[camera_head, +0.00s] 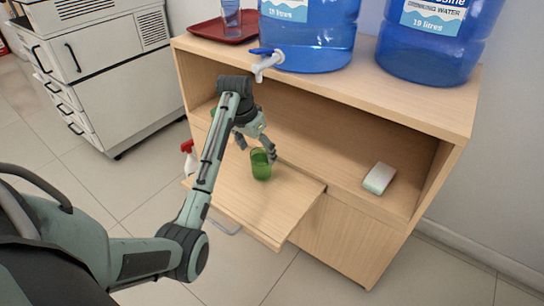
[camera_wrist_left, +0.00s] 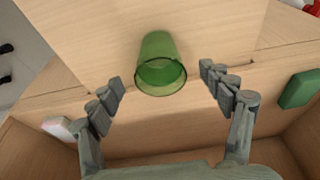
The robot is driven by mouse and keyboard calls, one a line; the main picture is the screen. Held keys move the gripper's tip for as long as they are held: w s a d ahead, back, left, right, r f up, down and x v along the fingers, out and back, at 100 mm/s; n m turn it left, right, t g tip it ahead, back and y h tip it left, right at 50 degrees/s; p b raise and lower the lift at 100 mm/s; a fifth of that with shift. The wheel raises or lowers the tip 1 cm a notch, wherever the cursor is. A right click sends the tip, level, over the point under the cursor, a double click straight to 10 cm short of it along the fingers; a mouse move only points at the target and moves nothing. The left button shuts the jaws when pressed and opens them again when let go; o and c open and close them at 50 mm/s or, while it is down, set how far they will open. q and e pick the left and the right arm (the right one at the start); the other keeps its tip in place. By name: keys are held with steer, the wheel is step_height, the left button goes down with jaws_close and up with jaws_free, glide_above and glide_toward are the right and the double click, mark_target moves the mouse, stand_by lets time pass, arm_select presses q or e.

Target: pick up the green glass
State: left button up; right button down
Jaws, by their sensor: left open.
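The green glass (camera_head: 261,164) stands upright on a pulled-out wooden board (camera_head: 254,212) at the front of the cabinet. In the left wrist view the glass (camera_wrist_left: 160,64) is in the upper middle, ahead of and between the fingertips. My left gripper (camera_head: 257,146) is open right beside the glass in the head view. In the left wrist view its two fingers (camera_wrist_left: 160,87) are spread wide, with a gap on both sides of the glass. My right gripper is in neither view.
A white and green block (camera_head: 379,178) lies on the cabinet shelf at right. Blue water jugs (camera_head: 308,38) and a red tray (camera_head: 222,31) stand on the cabinet top (camera_head: 340,84). A white tap (camera_head: 266,63) overhangs near my arm. A red-topped spray bottle (camera_head: 188,158) is behind my arm.

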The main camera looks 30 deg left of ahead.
mark_target(261, 155)
arm_select(q)
steer(key=shift+w+f, duration=0.2)
steer(key=shift+w, duration=0.25)
steer(key=shift+w+f, duration=0.2)
steer(key=shift+f, duration=0.1)
steer(key=shift+d+f, duration=0.1)
steer(key=shift+f, duration=0.75)
steer(key=b+x, duration=0.1)
steer(key=x, duration=0.2)
steer(key=shift+w+f, duration=0.2)
steer(key=shift+f, duration=0.15)
steer(key=shift+w+f, duration=0.1)
steer(key=shift+f, duration=0.25)
steer(key=shift+w+f, duration=0.1)
steer(key=shift+f, duration=0.05)
steer(key=c, duration=1.7)
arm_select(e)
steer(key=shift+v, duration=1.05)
